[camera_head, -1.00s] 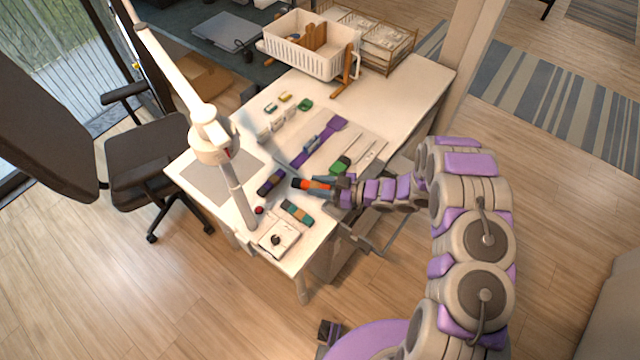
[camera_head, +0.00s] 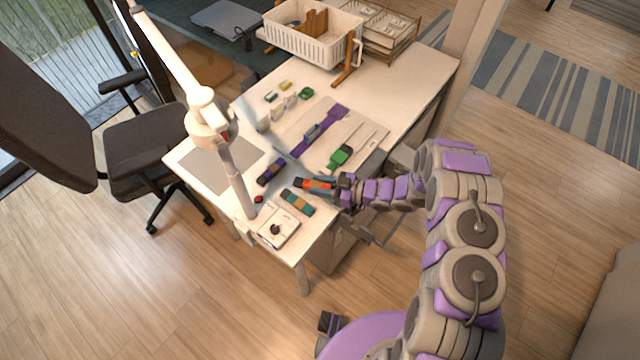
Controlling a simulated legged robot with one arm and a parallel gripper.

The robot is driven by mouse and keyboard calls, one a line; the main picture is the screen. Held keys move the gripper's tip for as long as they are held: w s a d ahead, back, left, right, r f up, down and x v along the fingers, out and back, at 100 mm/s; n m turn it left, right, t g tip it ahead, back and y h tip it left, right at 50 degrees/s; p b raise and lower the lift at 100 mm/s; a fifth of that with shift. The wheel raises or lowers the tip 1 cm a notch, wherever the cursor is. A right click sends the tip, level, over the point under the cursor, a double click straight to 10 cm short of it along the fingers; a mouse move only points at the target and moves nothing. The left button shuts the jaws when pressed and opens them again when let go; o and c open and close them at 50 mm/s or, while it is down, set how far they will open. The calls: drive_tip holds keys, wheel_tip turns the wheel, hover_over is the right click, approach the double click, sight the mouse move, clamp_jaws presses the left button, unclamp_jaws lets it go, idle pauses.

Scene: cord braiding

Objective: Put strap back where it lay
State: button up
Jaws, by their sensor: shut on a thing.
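My gripper (camera_head: 326,186) is over the near right edge of the white table (camera_head: 405,85), shut on an orange and dark strap (camera_head: 313,184). The jaws hide part of the strap, and I cannot tell whether it touches the table top. A purple strap (camera_head: 335,115) lies lengthwise on a pale board, with a small grey-blue piece across its middle. A dark purple banded strap (camera_head: 270,171) and a green and orange banded strap (camera_head: 297,202) lie left of and below my gripper.
A green-handled tool (camera_head: 340,157) lies right of the purple strap. A white lamp post (camera_head: 238,185) rises at the left. A white square device (camera_head: 279,228) sits at the near corner, a white basket (camera_head: 312,45) at the back. The right rear table top is clear.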

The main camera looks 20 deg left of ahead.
drive_tip(key=shift+s+f, duration=0.1)
drive_tip(key=shift+f, duration=0.5)
